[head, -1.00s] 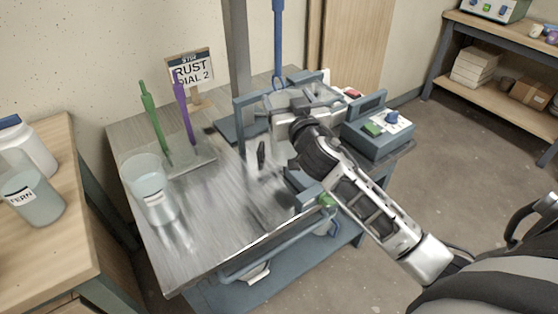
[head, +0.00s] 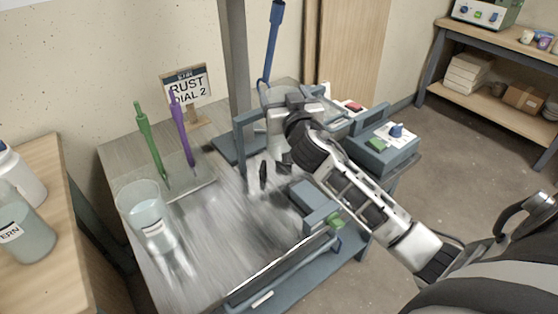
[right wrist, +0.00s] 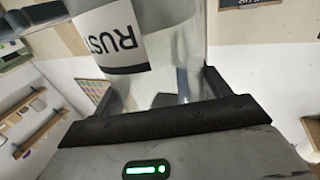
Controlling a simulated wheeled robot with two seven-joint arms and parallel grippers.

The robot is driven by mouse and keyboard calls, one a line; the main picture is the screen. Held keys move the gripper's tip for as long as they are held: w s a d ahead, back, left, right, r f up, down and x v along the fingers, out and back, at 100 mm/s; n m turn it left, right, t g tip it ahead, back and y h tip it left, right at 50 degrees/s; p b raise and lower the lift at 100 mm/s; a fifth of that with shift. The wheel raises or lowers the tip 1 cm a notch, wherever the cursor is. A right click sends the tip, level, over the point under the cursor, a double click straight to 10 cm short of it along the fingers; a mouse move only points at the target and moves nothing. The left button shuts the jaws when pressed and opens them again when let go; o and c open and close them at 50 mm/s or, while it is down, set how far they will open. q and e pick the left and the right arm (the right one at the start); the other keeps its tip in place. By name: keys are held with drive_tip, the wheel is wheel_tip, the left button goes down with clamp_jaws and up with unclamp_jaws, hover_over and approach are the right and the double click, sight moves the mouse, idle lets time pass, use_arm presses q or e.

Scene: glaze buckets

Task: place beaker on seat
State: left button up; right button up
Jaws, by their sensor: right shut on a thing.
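My right gripper (head: 264,174) is over the metal bench, its dark fingers beside a grey-blue frame. In the right wrist view it is shut on a clear beaker (right wrist: 112,38) with a white label reading "RUS", the rest cut off. In the head view this beaker is a faint pale blur by the fingers; I cannot tell whether it touches anything below. A grey-blue upright frame on a flat base (head: 236,148) stands just behind the gripper; I cannot tell whether it is the seat. My left gripper is not in view.
Another clear labelled beaker (head: 146,212) stands at the bench's left. Green (head: 150,145) and purple (head: 183,130) sticks stand behind it. A sign (head: 187,90) reads "RUST DIAL 2". A control box (head: 382,148) with a blue knob and green button is right.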

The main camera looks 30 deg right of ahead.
drive_tip(key=f, duration=0.3)
drive_tip(key=f+b, duration=0.1)
drive_tip(key=f, duration=0.1)
drive_tip(key=shift+w+a+f, duration=0.2)
drive_tip(key=shift+w+f, duration=0.05)
drive_tip(key=shift+f, duration=0.1)
wheel_tip(320, 180, down, 4)
drive_tip(key=shift+r+b, duration=0.2)
drive_tip(key=shift+b, duration=0.45)
drive_tip(key=shift+f, duration=0.2)
drive_tip(key=shift+d, duration=0.1)
drive_tip(key=shift+f, duration=0.1)
drive_tip(key=o, duration=2.1)
drive_tip(key=shift+s+f, duration=0.1)
drive_tip(key=shift+f, duration=0.05)
drive_tip(key=shift+c, duration=0.2)
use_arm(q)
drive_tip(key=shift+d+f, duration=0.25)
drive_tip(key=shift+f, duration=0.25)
